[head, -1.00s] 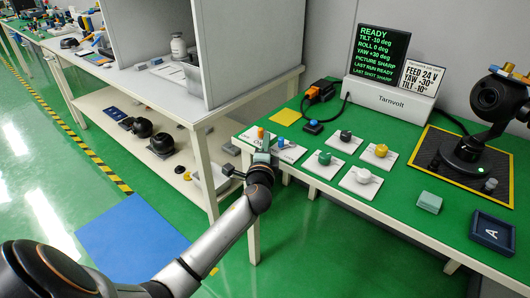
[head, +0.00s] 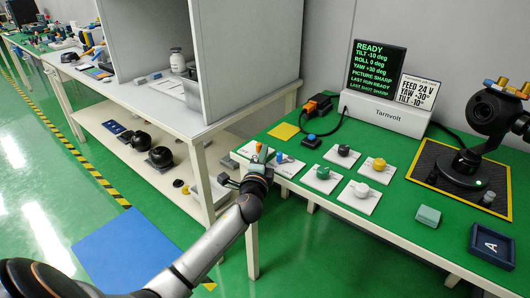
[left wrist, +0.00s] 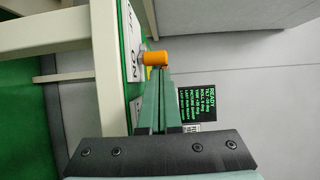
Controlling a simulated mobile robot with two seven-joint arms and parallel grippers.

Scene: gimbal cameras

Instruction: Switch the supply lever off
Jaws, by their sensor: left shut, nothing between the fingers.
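The supply lever is a small orange handle (head: 258,147) at the left end of the green bench. In the left wrist view the orange handle (left wrist: 157,58) sticks out from a white plate (left wrist: 133,48) marked "ON" beside it; the plate's other marking is cut off. My left gripper (head: 258,160) is shut and empty, just in front of the lever. In the left wrist view its green fingers (left wrist: 157,78) end right by the handle. I cannot tell whether they touch it. The gripper hides part of the plate in the head view. My right gripper is out of view.
A blue-handled switch (head: 280,157) stands close right of the lever. Several knobs on white plates, such as the green one (head: 322,173), lie further right. A display (head: 376,66) reads READY. A gimbal camera (head: 490,112) stands on a dark mat. A white table (head: 205,135) borders the left.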

